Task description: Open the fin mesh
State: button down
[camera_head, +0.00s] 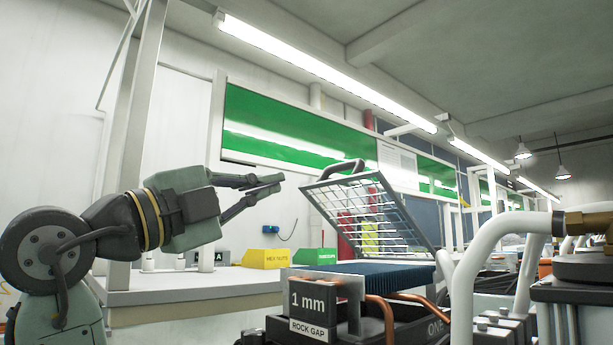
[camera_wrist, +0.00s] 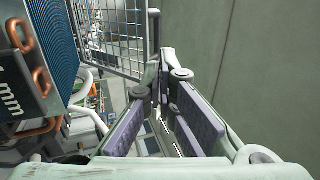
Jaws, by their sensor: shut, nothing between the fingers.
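The fin mesh (camera_head: 367,212), a metal wire grid in a frame, stands tilted up above the blue fins (camera_head: 375,269) in the head view. Its dark handle (camera_head: 341,167) is on the upper edge. The mesh also shows at the top of the wrist view (camera_wrist: 112,42), with the fins (camera_wrist: 58,28) left of it. My gripper (camera_head: 279,183) is shut and empty, in the air just left of the mesh's upper left corner, with a small gap showing in the head view. In the wrist view my fingers (camera_wrist: 163,68) point toward the mesh's right edge; contact is not clear there.
A "1 mm ROCK GAP" sign (camera_head: 308,304) and copper pipes (camera_head: 384,314) are at the fin unit's front. A white table (camera_head: 180,291) with yellow (camera_head: 264,259) and green bins (camera_head: 314,257) stands behind. Thick white pipes (camera_head: 478,262) are at the right. Air above the mesh looks clear.

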jog(key=p, duration=0.6)
send_near(343, 164)
jog(key=x, duration=0.6)
jog(key=shift+w+d+r, duration=0.1)
jog(key=shift+w+d, duration=0.15)
jog(key=shift+w, duration=0.05)
